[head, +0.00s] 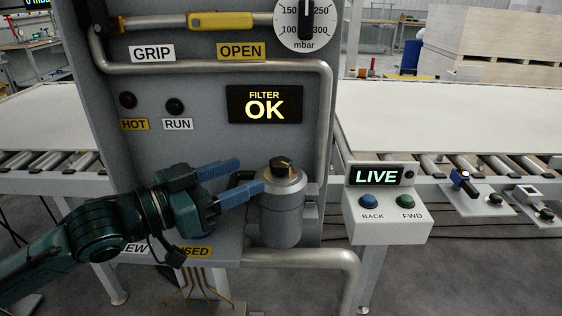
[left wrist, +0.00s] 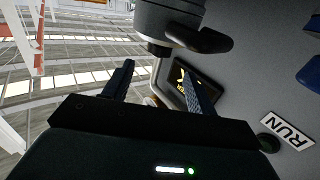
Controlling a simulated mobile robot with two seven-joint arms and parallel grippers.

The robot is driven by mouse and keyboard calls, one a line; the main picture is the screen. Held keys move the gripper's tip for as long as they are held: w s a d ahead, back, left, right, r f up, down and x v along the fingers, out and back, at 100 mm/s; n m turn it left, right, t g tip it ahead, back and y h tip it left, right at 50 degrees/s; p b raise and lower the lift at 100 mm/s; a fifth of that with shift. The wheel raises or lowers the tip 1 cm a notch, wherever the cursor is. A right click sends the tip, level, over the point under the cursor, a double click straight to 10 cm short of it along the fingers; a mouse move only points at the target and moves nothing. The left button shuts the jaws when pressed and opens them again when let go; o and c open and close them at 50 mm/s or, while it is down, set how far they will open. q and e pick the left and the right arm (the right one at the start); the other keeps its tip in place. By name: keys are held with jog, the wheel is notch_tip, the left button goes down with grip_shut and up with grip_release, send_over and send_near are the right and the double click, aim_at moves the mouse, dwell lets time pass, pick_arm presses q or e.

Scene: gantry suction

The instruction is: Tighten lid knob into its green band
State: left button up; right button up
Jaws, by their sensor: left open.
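The lid knob (head: 283,163) is black with a yellow mark and sits on top of the grey filter canister (head: 281,220). A green band cannot be made out on the lid at this size. My left gripper (head: 251,175) is open and empty, with its blue fingers pointing right, just left of the lid and apart from the knob. In the left wrist view, part of a grey cylinder with a black handle, seemingly the canister (left wrist: 165,20), shows at the top. The knob cannot be made out there. My right gripper is not in view.
The grey panel carries a FILTER OK display (head: 264,104), HOT and RUN lamps and a dial (head: 305,22). A pipe (head: 325,120) runs down right of the canister. A LIVE button box (head: 387,205) stands further right. A shelf (head: 215,248) lies below the gripper.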

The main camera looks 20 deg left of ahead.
aim_at(271, 166)
pick_arm(q)
jog(key=shift+p+x, duration=0.9)
jog(key=shift+x, duration=3.5)
jog(key=shift+c, duration=0.5)
